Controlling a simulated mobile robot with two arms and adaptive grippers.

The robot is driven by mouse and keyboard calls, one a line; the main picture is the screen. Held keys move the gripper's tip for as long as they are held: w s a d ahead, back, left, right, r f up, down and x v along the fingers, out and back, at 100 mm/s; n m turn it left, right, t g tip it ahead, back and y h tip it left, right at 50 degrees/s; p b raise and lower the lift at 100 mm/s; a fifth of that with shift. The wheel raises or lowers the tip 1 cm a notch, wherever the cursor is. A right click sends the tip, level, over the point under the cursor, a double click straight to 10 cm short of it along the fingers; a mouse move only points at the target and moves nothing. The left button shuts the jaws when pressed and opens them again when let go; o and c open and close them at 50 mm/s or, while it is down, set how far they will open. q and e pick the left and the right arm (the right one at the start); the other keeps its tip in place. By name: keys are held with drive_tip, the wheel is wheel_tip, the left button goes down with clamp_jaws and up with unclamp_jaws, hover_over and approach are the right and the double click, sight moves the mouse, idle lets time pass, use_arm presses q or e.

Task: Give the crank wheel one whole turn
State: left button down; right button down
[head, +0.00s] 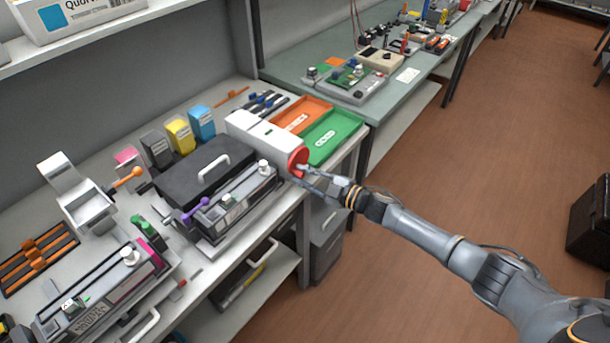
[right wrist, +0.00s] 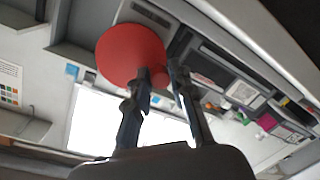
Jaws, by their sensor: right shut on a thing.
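The crank wheel (head: 296,161) is a red disc on the end face of a white box-shaped machine (head: 262,138) at the bench's front edge. In the right wrist view the red wheel (right wrist: 128,52) stands just beyond my fingertips. My right gripper (head: 306,173) reaches in from the right and is shut on the wheel's handle at the front of the disc. The handle is mostly hidden between the fingers (right wrist: 162,78), so its exact position on the wheel is hard to tell. My left gripper does not show.
Orange (head: 300,116) and green (head: 334,137) trays lie behind the machine. A black case (head: 203,170) and a grey cartridge fixture (head: 236,203) stand left of it. Blue, yellow and dark cartridges line the back. The floor (head: 420,180) right of the bench is clear around my arm.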

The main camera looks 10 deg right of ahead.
drive_tip(key=shift+m, duration=0.3)
drive_tip(key=c, duration=1.2)
unclamp_jaws()
drive_tip(key=shift+o, duration=0.2)
drive_tip(key=shift+s+d, duration=0.1)
drive_tip(key=v, duration=1.1)
drive_tip(key=shift+s+d, duration=0.25)
drive_tip(key=shift+s, duration=0.05)
